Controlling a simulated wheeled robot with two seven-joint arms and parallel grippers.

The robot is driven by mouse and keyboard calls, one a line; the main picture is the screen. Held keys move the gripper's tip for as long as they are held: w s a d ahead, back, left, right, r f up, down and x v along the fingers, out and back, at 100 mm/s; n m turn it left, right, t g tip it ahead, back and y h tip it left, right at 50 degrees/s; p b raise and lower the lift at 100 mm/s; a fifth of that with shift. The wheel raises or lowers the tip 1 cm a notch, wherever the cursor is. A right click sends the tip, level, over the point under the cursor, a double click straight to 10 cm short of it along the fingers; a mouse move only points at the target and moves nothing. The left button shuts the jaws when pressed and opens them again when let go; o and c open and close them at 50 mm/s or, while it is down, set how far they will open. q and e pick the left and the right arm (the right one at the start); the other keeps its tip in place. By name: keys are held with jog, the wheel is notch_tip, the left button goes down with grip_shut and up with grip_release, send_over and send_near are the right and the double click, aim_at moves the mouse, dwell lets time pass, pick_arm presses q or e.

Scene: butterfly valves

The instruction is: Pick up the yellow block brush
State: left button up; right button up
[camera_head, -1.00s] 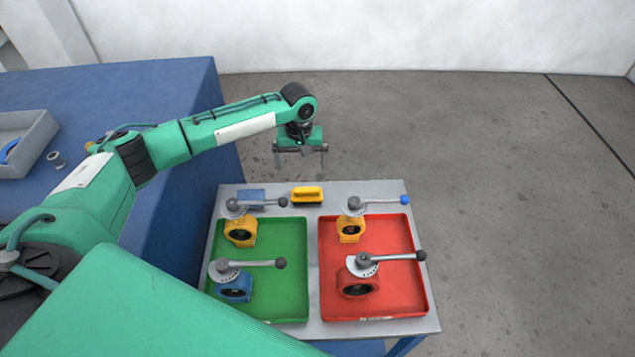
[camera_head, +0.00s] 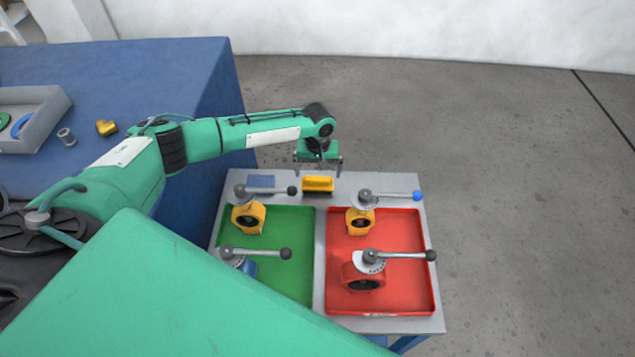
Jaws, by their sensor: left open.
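The yellow block brush (camera_head: 318,184) lies at the back of the grey table (camera_head: 385,183), with its yellow top up and dark bristles below. My left gripper (camera_head: 318,170) points down with its two fingers spread. It is just above and behind the brush in the picture, and nothing is between the fingers. I cannot tell the exact height of the fingertips over the brush. My right gripper is not in view.
A blue block (camera_head: 260,182) lies left of the brush. Valves with levers stand in a green tray (camera_head: 300,222) and a red tray (camera_head: 410,300). One lever's dark knob (camera_head: 292,190) is close to the brush. A blue bench (camera_head: 205,90) stands at the left.

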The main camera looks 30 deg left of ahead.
aim_at(317, 178)
pick_arm(q)
jog(key=shift+f+p, duration=0.3)
jog(key=shift+f, duration=0.05)
notch_tip(317, 178, down, 3)
jog(key=shift+s+f+p, duration=0.15)
jog(key=shift+p, duration=0.5)
jog(key=shift+f, duration=0.5)
jog(key=c, duration=0.7)
jog(key=shift+c, duration=0.2)
jog(key=shift+r, duration=0.1)
